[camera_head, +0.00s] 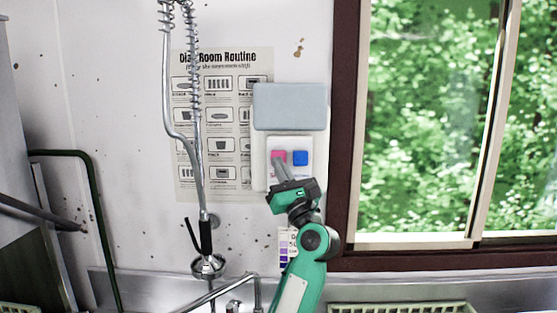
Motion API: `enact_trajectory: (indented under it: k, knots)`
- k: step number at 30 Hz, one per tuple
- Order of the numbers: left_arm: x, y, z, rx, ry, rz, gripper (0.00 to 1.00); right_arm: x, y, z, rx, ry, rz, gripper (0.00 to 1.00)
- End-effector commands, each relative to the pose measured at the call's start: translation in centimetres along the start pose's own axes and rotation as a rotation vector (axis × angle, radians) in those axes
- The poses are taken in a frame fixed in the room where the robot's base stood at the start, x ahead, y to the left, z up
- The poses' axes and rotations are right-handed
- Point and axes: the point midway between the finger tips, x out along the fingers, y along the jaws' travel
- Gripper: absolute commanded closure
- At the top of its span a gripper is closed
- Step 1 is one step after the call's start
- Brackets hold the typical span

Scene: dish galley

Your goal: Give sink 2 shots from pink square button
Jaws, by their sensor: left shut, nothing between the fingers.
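A dispenser with a grey-blue top (290,106) hangs on the wall. The sink basin is not clearly visible; only a metal backsplash (370,288) and a tap (257,290) show at the bottom. My right gripper is out of view.
A spray hose with a coiled spring and spray head (208,264) hangs left of the dispenser. A poster (218,60) is behind it. A small colour chart (284,245) is below the dispenser. A window (430,120) fills the right. Pale racks (400,308) line the bottom edge.

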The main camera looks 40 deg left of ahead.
Motion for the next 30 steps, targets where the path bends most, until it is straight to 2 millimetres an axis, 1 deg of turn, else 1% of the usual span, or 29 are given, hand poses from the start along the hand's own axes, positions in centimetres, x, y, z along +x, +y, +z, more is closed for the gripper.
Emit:
enact_trajectory:
  k: [10,30]
  knots:
    - [-0.01,0.0,0.0,0.0,0.0,0.0,1.0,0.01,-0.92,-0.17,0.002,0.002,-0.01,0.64]
    - [-0.01,0.0,0.0,0.0,0.0,0.0,1.0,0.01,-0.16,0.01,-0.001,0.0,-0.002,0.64]
